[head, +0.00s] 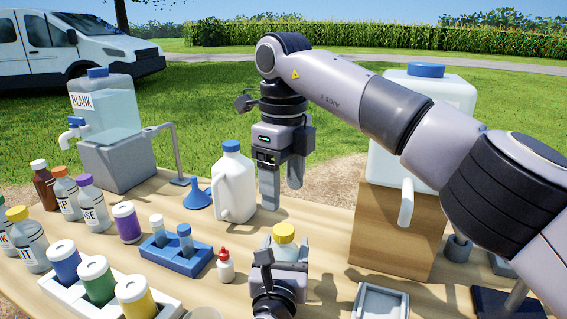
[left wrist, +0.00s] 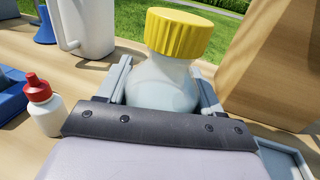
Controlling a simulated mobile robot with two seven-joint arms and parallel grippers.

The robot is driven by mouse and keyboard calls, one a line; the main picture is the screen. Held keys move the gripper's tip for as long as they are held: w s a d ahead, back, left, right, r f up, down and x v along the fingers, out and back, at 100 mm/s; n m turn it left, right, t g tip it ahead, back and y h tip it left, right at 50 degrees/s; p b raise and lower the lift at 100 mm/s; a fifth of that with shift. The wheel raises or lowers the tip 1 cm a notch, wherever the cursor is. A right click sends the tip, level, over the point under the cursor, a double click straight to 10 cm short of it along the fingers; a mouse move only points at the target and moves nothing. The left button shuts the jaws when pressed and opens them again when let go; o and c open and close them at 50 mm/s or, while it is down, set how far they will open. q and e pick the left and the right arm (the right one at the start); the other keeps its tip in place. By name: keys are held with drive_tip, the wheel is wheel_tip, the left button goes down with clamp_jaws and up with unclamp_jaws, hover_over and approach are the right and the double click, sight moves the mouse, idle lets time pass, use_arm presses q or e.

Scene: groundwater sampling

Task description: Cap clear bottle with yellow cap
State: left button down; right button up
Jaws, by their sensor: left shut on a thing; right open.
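The clear bottle (head: 286,251) stands upright near the table's front, with the yellow cap (head: 284,232) on its top. In the left wrist view the bottle (left wrist: 160,82) is between the jaws, and the ribbed yellow cap (left wrist: 178,34) covers its neck. I cannot tell whether the cap is screwed tight. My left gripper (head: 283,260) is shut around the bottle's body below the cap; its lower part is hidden. My right gripper (head: 282,190) is open and empty, pointing down above and behind the cap, apart from it.
A white jug (head: 234,185) stands behind the bottle, and a small red-capped dropper bottle (head: 225,267) to its left. A blue tube rack (head: 176,256) is further left. A wooden stand (head: 395,230) with a large container and a grey tray (head: 380,302) are to the right.

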drive_tip(key=shift+r, duration=2)
use_arm(q)
drive_tip(key=shift+c, duration=0.5)
unclamp_jaws()
drive_tip(key=shift+s+a+p, duration=0.15)
drive_tip(key=shift+s+p, duration=0.05)
drive_tip(key=shift+s, duration=1)
drive_tip(key=shift+s+a+p, duration=0.2)
drive_tip(key=shift+s, duration=0.95)
drive_tip(key=shift+s+a+p, duration=0.15)
drive_tip(key=shift+s+p, duration=0.05)
drive_tip(key=shift+s, duration=1)
use_arm(e)
drive_tip(key=shift+r, duration=0.6)
